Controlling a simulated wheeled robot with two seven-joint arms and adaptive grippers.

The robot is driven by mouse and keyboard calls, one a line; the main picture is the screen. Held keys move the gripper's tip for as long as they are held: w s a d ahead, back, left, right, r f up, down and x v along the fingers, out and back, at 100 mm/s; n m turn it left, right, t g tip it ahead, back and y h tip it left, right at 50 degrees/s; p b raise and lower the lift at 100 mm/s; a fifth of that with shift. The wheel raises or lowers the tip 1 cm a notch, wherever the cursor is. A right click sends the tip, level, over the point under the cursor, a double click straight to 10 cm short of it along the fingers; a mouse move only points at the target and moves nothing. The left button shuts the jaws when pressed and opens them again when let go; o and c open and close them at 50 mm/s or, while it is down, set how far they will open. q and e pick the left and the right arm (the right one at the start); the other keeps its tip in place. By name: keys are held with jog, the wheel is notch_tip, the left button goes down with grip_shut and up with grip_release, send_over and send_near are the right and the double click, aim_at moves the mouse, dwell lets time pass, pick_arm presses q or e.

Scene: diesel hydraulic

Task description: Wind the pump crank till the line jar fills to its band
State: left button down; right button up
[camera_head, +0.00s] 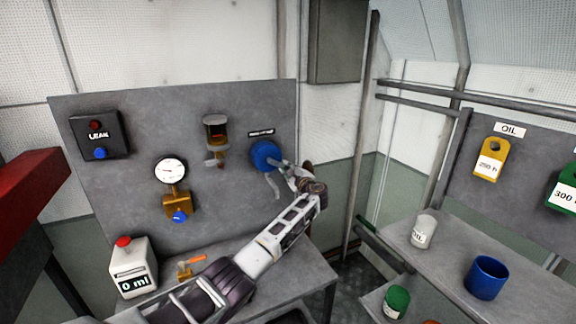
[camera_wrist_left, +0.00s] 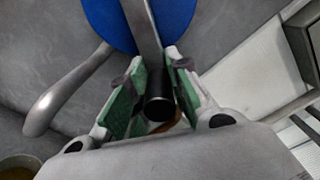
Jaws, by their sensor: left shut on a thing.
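The pump (camera_head: 265,155) is a blue disc at the right end of the grey wall panel, and its blue body also shows in the left wrist view (camera_wrist_left: 100,20). A grey crank arm (camera_wrist_left: 142,25) runs from it to a black handle (camera_wrist_left: 159,108). My left gripper (camera_wrist_left: 154,92) is shut on this handle, with green pads on both sides; the head view shows the gripper (camera_head: 287,170) in front of the pump. The line jar (camera_head: 216,132), with amber contents, hangs left of the pump; its exact level and band are too small to tell. My right gripper is not in view.
A curved grey lever (camera_wrist_left: 65,95) is beside my gripper. The panel holds a gauge (camera_head: 170,171) and a lamp box (camera_head: 98,134). Below are a 0 ml container (camera_head: 133,268) and an orange-handled valve (camera_head: 190,263). A blue cup (camera_head: 486,279) stands on the right bench.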

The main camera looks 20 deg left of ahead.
pick_arm(q)
jog(key=shift+s+f+m, duration=0.15)
jog(key=shift+f+m, duration=0.25)
jog(key=shift+m, duration=0.2)
jog(key=c, duration=1.3)
grip_release()
jog(key=v, duration=1.2)
